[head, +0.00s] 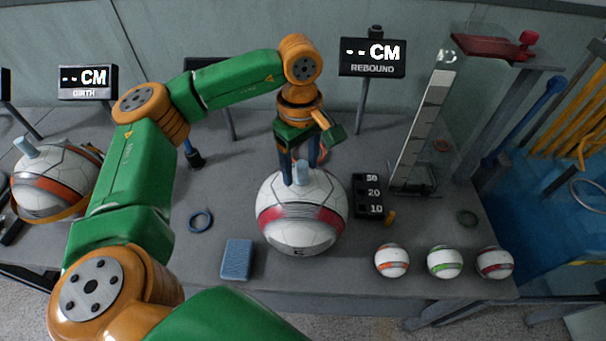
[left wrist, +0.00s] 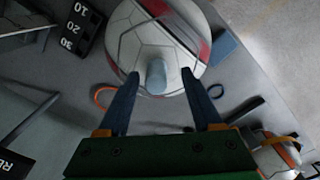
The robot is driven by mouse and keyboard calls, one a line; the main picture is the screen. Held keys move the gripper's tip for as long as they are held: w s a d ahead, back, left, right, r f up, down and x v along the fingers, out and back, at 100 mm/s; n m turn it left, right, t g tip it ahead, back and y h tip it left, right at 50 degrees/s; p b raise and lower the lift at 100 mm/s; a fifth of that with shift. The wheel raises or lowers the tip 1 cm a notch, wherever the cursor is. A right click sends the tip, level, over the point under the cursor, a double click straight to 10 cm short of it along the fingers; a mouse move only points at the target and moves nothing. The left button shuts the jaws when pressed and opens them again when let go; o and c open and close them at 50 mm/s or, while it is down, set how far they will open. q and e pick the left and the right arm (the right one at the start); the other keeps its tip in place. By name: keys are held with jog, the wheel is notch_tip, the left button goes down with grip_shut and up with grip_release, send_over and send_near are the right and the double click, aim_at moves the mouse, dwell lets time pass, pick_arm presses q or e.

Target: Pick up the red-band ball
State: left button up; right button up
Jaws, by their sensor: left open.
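A large white ball with a red band (head: 301,216) rests on the grey table in the middle of the head view. It has a pale blue stub on top (left wrist: 157,74). My left gripper (head: 302,174) points down over this ball. It is open, with one dark blue finger on each side of the stub. In the left wrist view the ball (left wrist: 130,42) lies beyond the fingertips, with gaps between the fingers and the stub. A small red-band ball (head: 495,263) stands at the table's front right. My right gripper is not in view.
Small orange-band (head: 392,260) and green-band (head: 445,261) balls stand at the front right. A black numbered block (head: 368,196) is close right of the large ball. A blue pad (head: 237,259) lies front left. An orange-band ball (head: 52,186) sits far left.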

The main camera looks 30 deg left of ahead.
pick_arm(q)
jog(key=shift+f, duration=0.55)
jog(key=shift+w+f, duration=0.25)
jog(key=shift+f, duration=0.05)
grip_shut()
jog(key=shift+r, duration=0.1)
dwell(0.6)
